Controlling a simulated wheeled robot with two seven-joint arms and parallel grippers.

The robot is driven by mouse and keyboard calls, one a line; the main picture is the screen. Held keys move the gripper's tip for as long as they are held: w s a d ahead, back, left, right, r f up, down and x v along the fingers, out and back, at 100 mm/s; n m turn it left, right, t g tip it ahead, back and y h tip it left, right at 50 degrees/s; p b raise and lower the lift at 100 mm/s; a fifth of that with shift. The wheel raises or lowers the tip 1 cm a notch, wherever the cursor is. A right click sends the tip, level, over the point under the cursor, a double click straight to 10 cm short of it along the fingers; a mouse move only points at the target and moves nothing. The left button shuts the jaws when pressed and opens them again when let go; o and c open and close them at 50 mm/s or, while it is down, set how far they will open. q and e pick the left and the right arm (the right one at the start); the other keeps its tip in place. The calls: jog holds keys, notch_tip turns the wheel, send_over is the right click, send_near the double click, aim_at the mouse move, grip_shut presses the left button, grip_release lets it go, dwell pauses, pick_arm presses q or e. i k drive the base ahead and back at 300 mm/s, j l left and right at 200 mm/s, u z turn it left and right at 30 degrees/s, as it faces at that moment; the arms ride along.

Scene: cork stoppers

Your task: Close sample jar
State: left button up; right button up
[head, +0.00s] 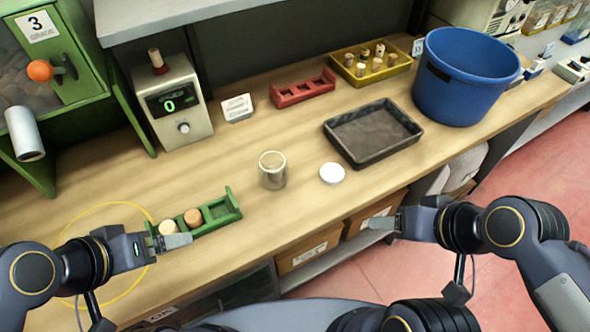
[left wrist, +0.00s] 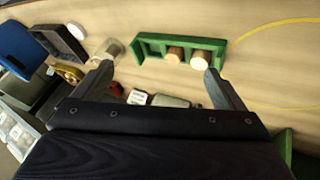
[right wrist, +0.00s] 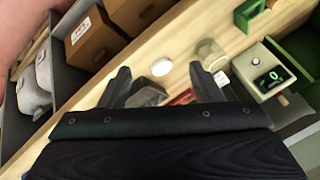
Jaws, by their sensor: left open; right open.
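A flat white lid (head: 332,173) lies on the bench just right of the jar. The lid (right wrist: 161,67) and the jar (right wrist: 211,54) also show in the right wrist view. My left gripper (head: 178,240) is open over the front of the green rack (head: 222,211), which holds two corks. The green rack also shows in the left wrist view (left wrist: 150,46). My right gripper (head: 382,222) is open and empty, in front of the bench edge, right of the lid.
A dark tray (head: 372,132), a blue bucket (head: 464,76), a yellow bin of corks (head: 370,64) and a red rack (head: 303,89) stand behind. A meter reading 0 (head: 172,101) is at left. Bench around jar and lid is clear.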

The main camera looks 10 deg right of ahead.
aim_at(275, 178)
jog(key=k, duration=0.65)
jog(key=u, duration=1.45)
jog(key=l+u, duration=0.15)
jog(key=u, duration=0.2)
jog(key=k+l, duration=0.1)
jog(key=l, duration=0.35)
jog(key=k+l, duration=0.1)
jog(key=l, duration=0.35)
jog(key=k+l, duration=0.1)
jog(key=l, duration=0.35)
jog(key=k+l, duration=0.1)
jog(key=l, duration=0.3)
